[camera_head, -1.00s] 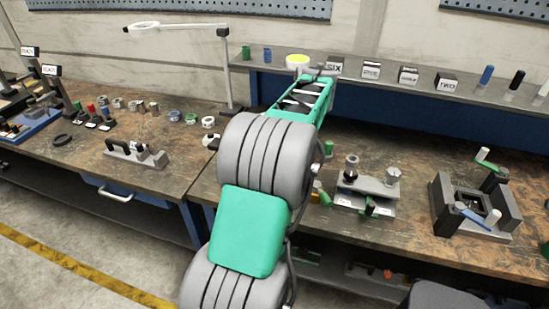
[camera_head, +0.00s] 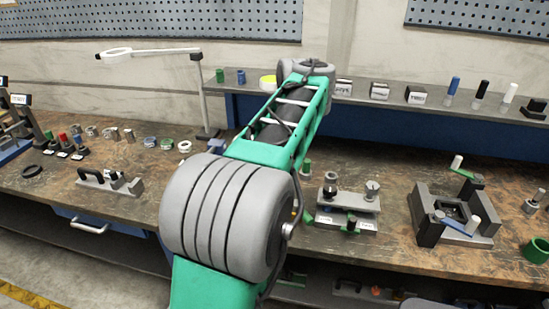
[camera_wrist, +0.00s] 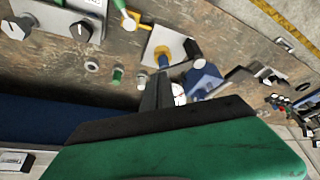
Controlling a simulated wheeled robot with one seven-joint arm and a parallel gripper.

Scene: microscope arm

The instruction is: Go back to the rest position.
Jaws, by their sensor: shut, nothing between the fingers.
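In the wrist view my gripper (camera_wrist: 158,92) shows as dark narrow fingers close together, with nothing between them. Its green housing fills the lower part of that view. The fingers are over the brown workbench (camera_wrist: 120,55), near a white plate with a yellow ring (camera_wrist: 172,46) and a blue block (camera_wrist: 204,76); I cannot tell the height. In the head view my green and grey arm reaches up and away toward the shelf, and its gripper end is hidden behind the arm.
The shelf (camera_head: 330,92) carries label blocks (camera_head: 379,90) and several coloured cylinders. A fixture with two knobs (camera_head: 346,205) and a grey vise-like fixture (camera_head: 455,222) stand on the bench at right.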

